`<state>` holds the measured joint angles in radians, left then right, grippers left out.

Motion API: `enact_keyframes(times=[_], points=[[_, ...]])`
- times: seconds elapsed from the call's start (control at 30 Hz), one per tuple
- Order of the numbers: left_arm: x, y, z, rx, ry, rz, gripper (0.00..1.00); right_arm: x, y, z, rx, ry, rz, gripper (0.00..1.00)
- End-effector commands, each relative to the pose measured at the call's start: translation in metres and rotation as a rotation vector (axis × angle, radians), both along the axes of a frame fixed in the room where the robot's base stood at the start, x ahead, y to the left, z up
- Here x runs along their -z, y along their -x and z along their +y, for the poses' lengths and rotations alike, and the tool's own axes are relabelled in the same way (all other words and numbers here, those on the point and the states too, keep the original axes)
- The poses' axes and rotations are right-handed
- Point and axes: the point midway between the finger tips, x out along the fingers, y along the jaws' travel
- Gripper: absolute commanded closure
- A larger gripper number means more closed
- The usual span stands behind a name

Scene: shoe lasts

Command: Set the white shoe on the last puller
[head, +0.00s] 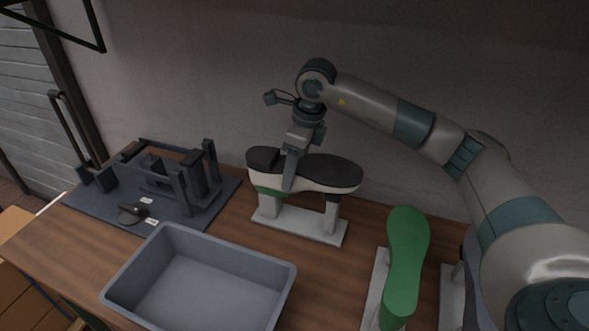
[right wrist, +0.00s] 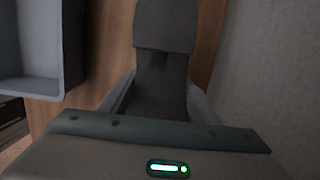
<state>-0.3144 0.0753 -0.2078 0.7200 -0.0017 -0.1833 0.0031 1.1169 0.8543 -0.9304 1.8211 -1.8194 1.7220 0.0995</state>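The white shoe (head: 316,183), sole up with a black sole, rests on a pale two-post stand (head: 298,225) at the middle back. Green shows at its left end, under the white upper. My right gripper (head: 290,178) points down over it, one finger in front of its side; the other is hidden. In the right wrist view the fingers (right wrist: 163,100) lie on both sides of the dark sole (right wrist: 163,75); firm contact cannot be made out. The last puller appears to be the dark frame device (head: 175,178) on the left. My left gripper is out of view.
A grey open bin (head: 205,290) stands at the front, empty where visible. A green last (head: 407,255) stands on a pale stand at the right, another pale stand (head: 452,290) beside it. A dark mat (head: 95,205) with a small dark tool (head: 133,212) lies under the device.

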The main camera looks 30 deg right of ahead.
Motion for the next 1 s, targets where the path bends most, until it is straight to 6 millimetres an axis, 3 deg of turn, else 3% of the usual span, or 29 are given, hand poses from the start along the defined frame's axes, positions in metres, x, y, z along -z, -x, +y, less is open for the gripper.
enact_keyframes(times=[0.47, 1.0], points=[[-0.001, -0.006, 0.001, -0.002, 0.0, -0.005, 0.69, 0.001, 0.002, 0.001, -0.002, 0.001, 0.006, 0.84], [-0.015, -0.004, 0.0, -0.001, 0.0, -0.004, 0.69, -0.031, 0.0, 0.0, -0.001, -0.001, 0.0, 0.84]])
